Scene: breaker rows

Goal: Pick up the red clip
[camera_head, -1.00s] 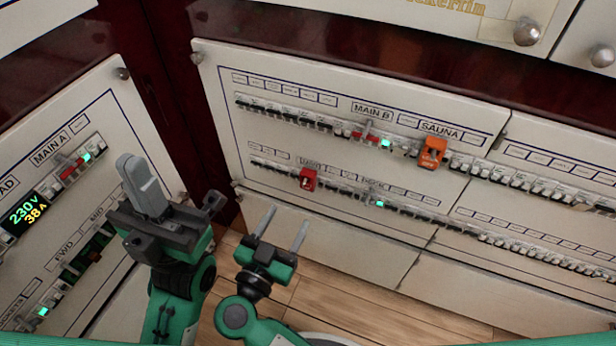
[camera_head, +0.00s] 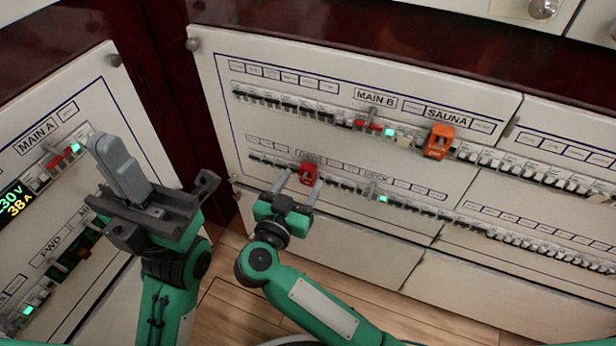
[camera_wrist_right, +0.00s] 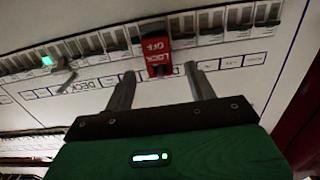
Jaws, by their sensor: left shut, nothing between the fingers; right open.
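The red clip (camera_head: 308,172) sits on the lower breaker row of the middle panel. In the right wrist view the red clip (camera_wrist_right: 155,50) bears the words LOCK and OFF, upside down, and sits over one breaker. My right gripper (camera_head: 300,187) is open just in front of it. In the right wrist view my right gripper (camera_wrist_right: 160,72) has one finger on each side of the clip's lower end, with gaps on both sides. I cannot tell the depth left between them. My left gripper (camera_head: 106,146) is shut and empty in front of the left panel.
An orange clip (camera_head: 439,142) sits on the upper breaker row (camera_head: 290,102), near the SAUNA label. The left panel (camera_head: 60,115) has a lit display and breakers close to my left gripper. Small levers (camera_head: 372,190) stick out from the panels.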

